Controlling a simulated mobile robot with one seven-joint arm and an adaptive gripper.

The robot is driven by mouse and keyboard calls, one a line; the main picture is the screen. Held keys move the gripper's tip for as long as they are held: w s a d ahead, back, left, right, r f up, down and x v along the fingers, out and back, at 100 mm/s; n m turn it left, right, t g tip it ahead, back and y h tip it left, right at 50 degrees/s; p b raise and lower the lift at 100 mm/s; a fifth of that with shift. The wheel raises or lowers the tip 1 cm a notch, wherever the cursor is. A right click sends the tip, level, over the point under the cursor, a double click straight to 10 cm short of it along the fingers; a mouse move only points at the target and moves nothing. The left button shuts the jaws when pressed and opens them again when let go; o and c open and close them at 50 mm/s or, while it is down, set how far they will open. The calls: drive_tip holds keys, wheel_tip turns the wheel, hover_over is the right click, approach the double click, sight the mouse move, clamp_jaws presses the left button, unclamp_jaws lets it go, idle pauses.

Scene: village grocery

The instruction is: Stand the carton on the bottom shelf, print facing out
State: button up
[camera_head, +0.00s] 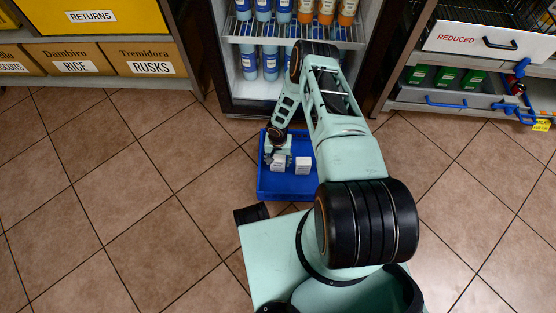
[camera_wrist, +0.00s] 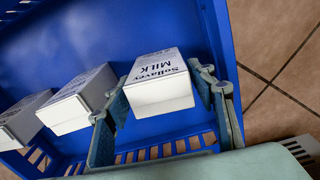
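A white carton (camera_wrist: 162,82) printed "Sollavey MILK" lies in a blue crate (camera_wrist: 200,32) in the wrist view, between my fingers. My gripper (camera_wrist: 164,98) has one finger on each side of it, and a narrow gap shows at the right finger. Two more white cartons, a middle one (camera_wrist: 78,98) and a left one (camera_wrist: 20,120), are beside it. In the head view the crate (camera_head: 289,187) is on the floor, with my gripper (camera_head: 278,150) low over it. The cooler's bottom shelf (camera_head: 262,90) holds blue bottles at its back.
The open cooler stands just behind the crate. Orange and blue bottles (camera_head: 305,10) fill its upper shelf. A left rack holds labelled boxes (camera_head: 78,60). A right rack has a "REDUCED" drawer (camera_head: 480,42) and blue brackets (camera_head: 525,112). The tiled floor (camera_head: 120,180) at left is clear.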

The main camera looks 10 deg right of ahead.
drive_tip(key=shift+o, duration=1)
drive_tip(key=r+p, duration=0.1)
drive_tip(key=r, duration=0.2)
drive_tip(key=r+p, duration=0.2)
drive_tip(key=r, duration=0.2)
drive_tip(key=a+r+p, duration=0.1)
drive_tip(key=r+p, duration=0.1)
drive_tip(key=r, duration=0.2)
